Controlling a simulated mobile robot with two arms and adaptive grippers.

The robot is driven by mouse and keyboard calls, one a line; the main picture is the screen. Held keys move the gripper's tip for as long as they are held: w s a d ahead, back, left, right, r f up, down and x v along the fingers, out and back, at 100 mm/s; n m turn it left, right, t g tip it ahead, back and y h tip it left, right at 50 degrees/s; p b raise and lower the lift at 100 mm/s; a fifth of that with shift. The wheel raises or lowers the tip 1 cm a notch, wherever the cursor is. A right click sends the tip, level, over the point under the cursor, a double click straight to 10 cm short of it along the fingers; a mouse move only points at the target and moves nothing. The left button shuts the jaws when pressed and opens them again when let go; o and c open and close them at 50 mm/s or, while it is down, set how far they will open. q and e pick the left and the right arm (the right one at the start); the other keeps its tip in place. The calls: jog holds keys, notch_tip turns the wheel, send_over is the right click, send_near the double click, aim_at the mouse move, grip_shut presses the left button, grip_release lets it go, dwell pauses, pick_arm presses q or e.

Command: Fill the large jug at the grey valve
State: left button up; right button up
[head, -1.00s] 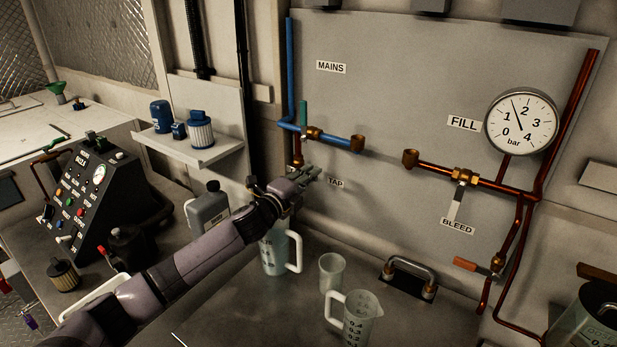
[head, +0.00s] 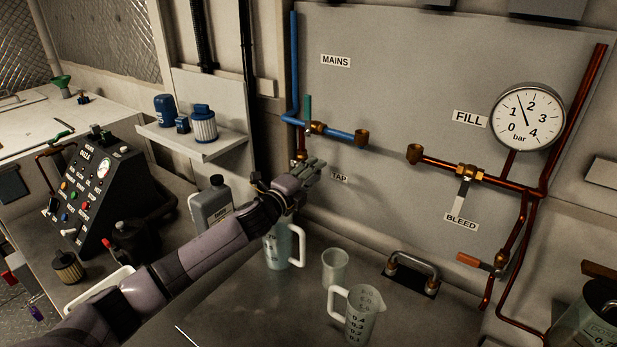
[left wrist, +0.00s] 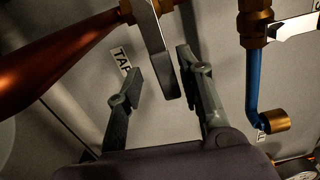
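The large jug (head: 287,255), pale with a white handle on its right, stands upright on the worktop, partly hidden by my left arm. My left gripper (head: 315,170) is above it, by the panel, just left of the TAP label. In the left wrist view my left gripper (left wrist: 158,72) has its two fingers apart. The grey valve lever (left wrist: 162,60) lies in the gap between them; I cannot tell whether either finger touches it. The tap's outlet is hidden behind my gripper in the head view. My right gripper is not in view.
A small beaker (head: 335,268) and a smaller measuring jug (head: 356,312) stand right of the large jug. A grey bottle (head: 209,202) stands behind my left arm. Copper pipes, the BLEED valve (head: 463,190) and a gauge (head: 527,117) are on the panel's right.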

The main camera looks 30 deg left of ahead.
pick_arm(q)
jog(key=s+a, duration=0.1)
jog(key=s, duration=1.1)
jog(key=shift+a, duration=0.35)
jog(key=shift+w+f, duration=0.1)
